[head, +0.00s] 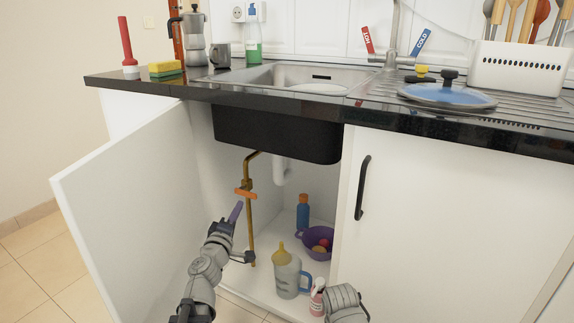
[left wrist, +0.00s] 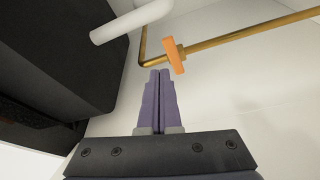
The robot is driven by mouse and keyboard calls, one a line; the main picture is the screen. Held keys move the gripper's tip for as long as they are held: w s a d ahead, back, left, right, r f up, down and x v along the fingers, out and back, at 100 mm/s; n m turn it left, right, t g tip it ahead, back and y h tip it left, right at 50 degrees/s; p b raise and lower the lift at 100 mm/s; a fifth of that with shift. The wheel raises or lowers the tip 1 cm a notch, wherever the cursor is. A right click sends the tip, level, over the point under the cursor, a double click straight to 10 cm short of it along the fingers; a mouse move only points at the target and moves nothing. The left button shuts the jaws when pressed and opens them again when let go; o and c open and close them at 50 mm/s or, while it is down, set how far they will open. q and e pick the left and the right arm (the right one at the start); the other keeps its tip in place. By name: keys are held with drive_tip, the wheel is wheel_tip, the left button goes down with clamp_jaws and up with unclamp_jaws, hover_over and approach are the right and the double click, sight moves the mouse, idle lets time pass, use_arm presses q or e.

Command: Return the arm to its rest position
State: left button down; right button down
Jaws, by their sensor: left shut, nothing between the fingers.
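My left gripper (head: 236,211) reaches into the open cabinet under the sink, just below an orange valve handle (head: 245,193) on a brass pipe (head: 250,228). Its purple fingers are shut with nothing between them. In the left wrist view the closed fingertips (left wrist: 160,72) point toward the orange handle (left wrist: 174,55); a small gap shows between them. The handle lies crosswise to the pipe (left wrist: 240,35). Part of my right arm shows at the bottom of the head view, but its fingers cannot be made out.
The open cabinet door (head: 125,215) stands left of my left arm. The black sink basin (head: 275,135) hangs above. A grey jug (head: 287,277), a blue bottle (head: 303,212), a purple bowl (head: 312,243) and a pink bottle (head: 317,298) stand inside. The right door (head: 430,220) is shut.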

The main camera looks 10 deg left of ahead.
use_arm(q)
drive_tip(key=s+d+f+m+g+h, duration=0.35)
drive_tip(key=d+f+m+g, duration=0.2)
drive_tip(key=d, duration=0.25)
drive_tip(key=s+d+f+m+g+h, duration=0.3)
drive_tip(key=d+f+m+g+h, duration=0.1)
drive_tip(key=d+f+m, duration=0.35)
drive_tip(key=s+a+f+m+g+y, duration=0.1)
drive_tip(key=s+a+f+g+y, duration=0.25)
drive_tip(key=s+f, duration=0.2)
drive_tip(key=s+a+f+g+y, duration=0.3)
drive_tip(key=s+f+g+y, duration=0.1)
drive_tip(key=s+f+g, duration=0.15)
drive_tip(key=s+d+r+m+y+p, duration=0.1)
drive_tip(key=s+d+r+p, duration=0.25)
drive_tip(key=r+p, duration=0.45)
drive_tip(key=s+d+r+m+p, duration=0.2)
drive_tip(key=d+r+p, duration=0.2)
drive_tip(key=r+p, duration=0.5)
drive_tip(key=s+d+r+m+y+p, duration=0.1)
drive_tip(key=s+d+r+p, duration=0.15)
drive_tip(key=r+p, duration=0.55)
wheel_tip(320, 180, up, 36)
drive_tip(key=p, duration=3.5)
drive_tip(key=shift+w+g, duration=0.15)
drive_tip(key=shift+g, duration=0.2)
drive_tip(key=shift+f, duration=0.15)
